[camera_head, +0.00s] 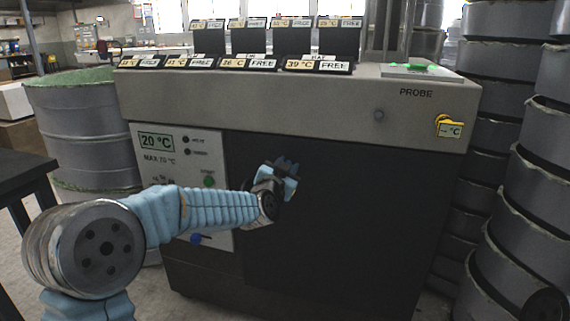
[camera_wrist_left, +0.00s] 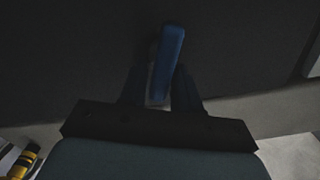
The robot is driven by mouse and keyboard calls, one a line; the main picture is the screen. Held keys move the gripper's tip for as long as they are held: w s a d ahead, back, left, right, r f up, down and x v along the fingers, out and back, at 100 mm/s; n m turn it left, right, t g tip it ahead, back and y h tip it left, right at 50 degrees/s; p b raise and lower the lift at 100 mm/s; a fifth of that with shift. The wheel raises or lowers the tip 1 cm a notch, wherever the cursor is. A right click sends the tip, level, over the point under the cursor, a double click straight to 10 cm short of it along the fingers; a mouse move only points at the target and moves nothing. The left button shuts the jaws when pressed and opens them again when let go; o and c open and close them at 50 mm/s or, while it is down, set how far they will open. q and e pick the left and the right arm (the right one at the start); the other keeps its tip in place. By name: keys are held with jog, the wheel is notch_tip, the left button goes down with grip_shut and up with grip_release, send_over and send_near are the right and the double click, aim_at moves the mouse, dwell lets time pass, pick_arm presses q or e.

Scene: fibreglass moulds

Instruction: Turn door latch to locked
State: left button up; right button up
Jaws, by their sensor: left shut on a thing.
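My left gripper (camera_head: 285,172) is at the dark front door (camera_head: 340,220) of the grey machine, right of its control panel. In the left wrist view my left gripper (camera_wrist_left: 160,92) has its dark fingers on either side of a blue latch handle (camera_wrist_left: 172,55) and is shut on it. The handle stands nearly upright in that view, leaning slightly right at the top. Its lower end is hidden between the fingers. In the head view the gripper largely covers the latch. My right gripper is not in view.
The control panel (camera_head: 160,178) has a 20 °C display, a green button (camera_head: 209,181) and a blue knob (camera_head: 197,239). A yellow probe (camera_head: 450,127) hangs at upper right. Stacked grey moulds (camera_head: 500,85) stand close on the right, a grey drum (camera_head: 85,125) on the left.

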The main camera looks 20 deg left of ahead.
pick_arm(q)
jog(key=m, duration=0.3)
jog(key=shift+d+p, duration=0.3)
jog(key=shift+p, duration=0.1)
jog(key=m, duration=0.3)
jog(key=shift+d+f+m+p, duration=0.2)
jog(key=shift+f+m+p, duration=0.1)
jog(key=shift+p, duration=0.1)
jog(key=m, duration=0.3)
jog(key=f+m, duration=0.1)
jog(key=m, duration=0.2)
jog(key=shift+d+m+p, duration=0.1)
jog(key=shift+m+p, duration=0.2)
jog(key=shift+p, duration=0.1)
jog(key=shift+f+m, duration=0.1)
jog(key=shift+m, duration=0.2)
jog(key=o, duration=0.8)
